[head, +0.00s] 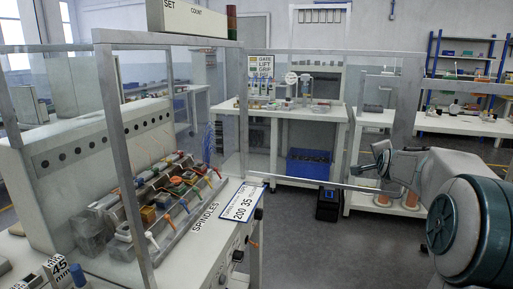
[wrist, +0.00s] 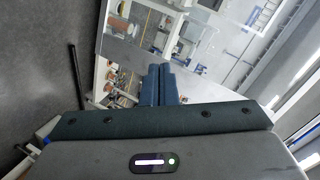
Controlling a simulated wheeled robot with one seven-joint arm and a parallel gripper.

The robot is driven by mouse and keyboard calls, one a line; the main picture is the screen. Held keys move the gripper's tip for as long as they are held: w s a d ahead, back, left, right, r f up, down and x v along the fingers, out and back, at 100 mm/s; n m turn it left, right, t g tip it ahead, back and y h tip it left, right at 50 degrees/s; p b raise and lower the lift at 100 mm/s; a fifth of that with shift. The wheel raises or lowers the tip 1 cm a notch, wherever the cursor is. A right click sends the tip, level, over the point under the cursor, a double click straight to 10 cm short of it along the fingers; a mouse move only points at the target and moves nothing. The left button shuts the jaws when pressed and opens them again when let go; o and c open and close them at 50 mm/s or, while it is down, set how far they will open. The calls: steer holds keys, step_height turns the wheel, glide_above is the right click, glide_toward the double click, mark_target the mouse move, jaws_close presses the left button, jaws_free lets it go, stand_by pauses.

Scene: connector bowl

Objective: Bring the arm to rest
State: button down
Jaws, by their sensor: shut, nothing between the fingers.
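My gripper (wrist: 159,86) shows in the wrist view with its two blue-grey fingers pressed together and nothing between them. It points out into open air, with workbenches and floor beyond its tips. In the head view my arm reaches in from the right edge, and part of it stands in front of the benches at the right. The fingertips are hard to make out in the head view. I see no contact between my gripper and anything around it.
A machine with a framed guard (head: 172,42) and a "SPINDLES" panel (head: 207,217) fills the left. A white bench (head: 335,113) with a blue bin (head: 308,162) beneath stands at the back. A small black box (head: 329,204) sits on the floor. Open floor lies in the middle.

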steer(key=s+a+n+g+y+p, duration=0.2)
steer(key=s+a+n, duration=0.4)
steer(key=a, duration=0.4)
steer(key=s+a+f+n+g+p, duration=0.2)
steer(key=s+a+n+g, duration=0.1)
steer(key=s, duration=0.8)
steer(key=s+a+f+n+g+y+p, duration=0.1)
steer(key=s+a+f+n+g+p, duration=0.1)
steer(key=s+a, duration=0.4)
steer(key=s+a+f+n+g+y+p, duration=0.1)
steer(key=s+a+f+n+g+p, duration=0.1)
steer(key=s, duration=1.4)
steer(key=a+n+g+p, duration=0.1)
steer(key=a+n, duration=0.1)
steer(key=n, duration=0.1)
steer(key=shift+a+n+g+p, duration=0.2)
steer(key=shift+n+g+p, duration=0.1)
steer(key=shift+g+p, duration=0.1)
